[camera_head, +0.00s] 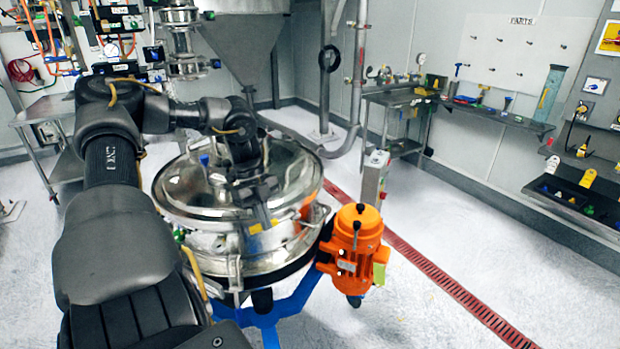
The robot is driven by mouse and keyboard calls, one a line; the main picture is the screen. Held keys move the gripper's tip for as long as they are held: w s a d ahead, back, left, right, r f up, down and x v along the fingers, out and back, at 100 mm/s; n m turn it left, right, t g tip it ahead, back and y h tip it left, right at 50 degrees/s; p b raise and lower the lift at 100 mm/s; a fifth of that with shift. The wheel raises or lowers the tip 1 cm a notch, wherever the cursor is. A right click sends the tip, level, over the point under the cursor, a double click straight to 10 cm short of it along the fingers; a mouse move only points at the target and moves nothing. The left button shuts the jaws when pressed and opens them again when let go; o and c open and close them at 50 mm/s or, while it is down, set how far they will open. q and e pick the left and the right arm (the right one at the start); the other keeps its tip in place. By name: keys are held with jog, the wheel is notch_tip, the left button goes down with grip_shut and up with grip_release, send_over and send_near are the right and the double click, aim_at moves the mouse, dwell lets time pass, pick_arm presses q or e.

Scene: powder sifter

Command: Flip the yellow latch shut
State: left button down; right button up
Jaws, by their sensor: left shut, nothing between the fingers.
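The powder sifter (185,190) is a round, shiny steel drum with a domed lid, standing on a blue base. A small yellow piece (256,228), which looks like the yellow latch, shows on the front rim of the drum. My left arm reaches in from the left and over the lid. My left gripper (262,216) points down at the front rim, shut and empty, right by the yellow piece. The fingers partly cover the yellow piece, so I cannot tell whether they touch it or how the latch stands. My right gripper is out of view.
An orange motor (356,245) is mounted at the sifter's right side. A steel hopper (243,45) hangs behind it. A red floor drain (430,270) runs along the right. Benches and shelves (490,113) line the right wall. The floor at the right is clear.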

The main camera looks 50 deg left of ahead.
pick_arm(q)
jog(key=shift+a, duration=0.1)
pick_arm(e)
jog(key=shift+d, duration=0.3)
pick_arm(q)
jog(key=shift+r, duration=0.1)
